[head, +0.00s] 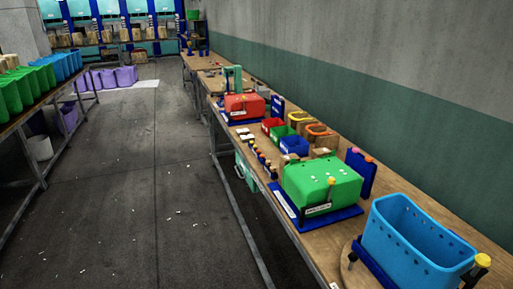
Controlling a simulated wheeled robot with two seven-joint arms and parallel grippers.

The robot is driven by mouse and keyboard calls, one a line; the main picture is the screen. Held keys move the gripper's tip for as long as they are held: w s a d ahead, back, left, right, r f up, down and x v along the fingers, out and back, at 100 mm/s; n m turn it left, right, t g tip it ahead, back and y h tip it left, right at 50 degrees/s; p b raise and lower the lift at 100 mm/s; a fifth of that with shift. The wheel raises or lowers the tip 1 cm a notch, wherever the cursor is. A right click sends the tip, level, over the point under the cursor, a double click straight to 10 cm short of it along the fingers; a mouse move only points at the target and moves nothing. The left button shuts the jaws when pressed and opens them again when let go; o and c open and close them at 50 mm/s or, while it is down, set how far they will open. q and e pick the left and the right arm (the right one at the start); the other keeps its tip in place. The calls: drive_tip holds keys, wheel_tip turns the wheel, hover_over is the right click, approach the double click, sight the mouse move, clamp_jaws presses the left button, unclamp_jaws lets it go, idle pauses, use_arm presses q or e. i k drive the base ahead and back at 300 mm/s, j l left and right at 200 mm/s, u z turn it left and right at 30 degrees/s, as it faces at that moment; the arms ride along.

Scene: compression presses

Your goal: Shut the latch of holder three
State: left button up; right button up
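Several boxes in blue holders stand along the wooden bench at the right. A red box (245,105) sits in a similar holder farther back. A light blue open bin (408,238) stands nearest, with a yellow-knobbed lever (482,261) at its right corner. The labels are too small to read, so I cannot tell which is holder three or whether its latch is shut. Neither gripper is in view.
Small red (271,126) and blue bins (294,147) and small parts lie between the boxes on the bench (392,186). A wall runs behind it. The grey floor (130,190) left of the bench is open. Another table with green bins (33,82) stands far left.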

sight(483, 261)
drive_tip(key=z, duration=1.75)
